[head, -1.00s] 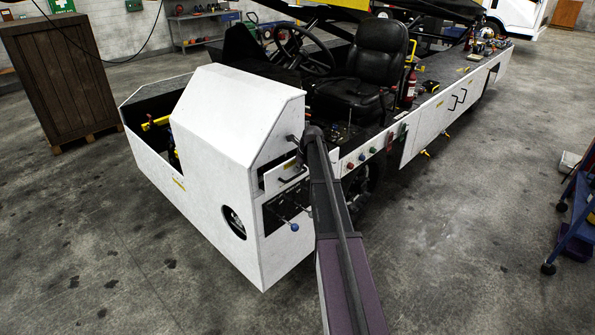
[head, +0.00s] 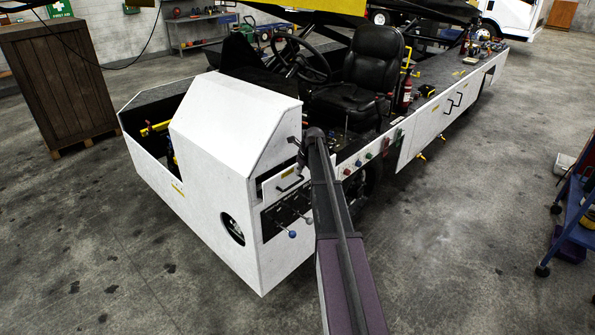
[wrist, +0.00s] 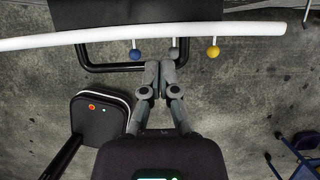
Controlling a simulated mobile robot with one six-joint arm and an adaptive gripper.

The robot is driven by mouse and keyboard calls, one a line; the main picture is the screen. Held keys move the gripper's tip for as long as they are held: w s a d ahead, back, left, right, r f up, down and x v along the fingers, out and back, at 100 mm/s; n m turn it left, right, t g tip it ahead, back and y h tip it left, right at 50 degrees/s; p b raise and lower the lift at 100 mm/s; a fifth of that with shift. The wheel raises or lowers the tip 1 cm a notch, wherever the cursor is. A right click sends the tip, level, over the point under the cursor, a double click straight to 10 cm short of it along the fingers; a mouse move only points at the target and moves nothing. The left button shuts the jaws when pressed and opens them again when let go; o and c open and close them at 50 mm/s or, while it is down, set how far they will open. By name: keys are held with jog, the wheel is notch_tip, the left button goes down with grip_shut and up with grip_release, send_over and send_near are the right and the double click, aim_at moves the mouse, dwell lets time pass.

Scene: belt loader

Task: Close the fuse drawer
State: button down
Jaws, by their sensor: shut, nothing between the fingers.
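The fuse drawer (head: 271,187) has a white front with a black bar handle (head: 290,182) and stands out from the white cabinet, so it is partly open. In the wrist view its front's top edge is a white strip (wrist: 235,29), with the black handle (wrist: 110,67) on the near side and a dark area behind the strip. My gripper (wrist: 160,65) is shut and empty, its fingertips close to the handle's right end. I cannot tell whether they touch. In the head view my arm hides most of the gripper.
Below the drawer are levers with blue (wrist: 136,54), grey and yellow (wrist: 213,52) knobs. The driver's seat (head: 375,65) and steering wheel are behind. A blue cart (head: 575,215) stands at right. The floor on the right is mostly clear.

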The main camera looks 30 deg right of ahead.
jog(key=shift+p+v, duration=2.25)
jog(key=shift+v, duration=0.5)
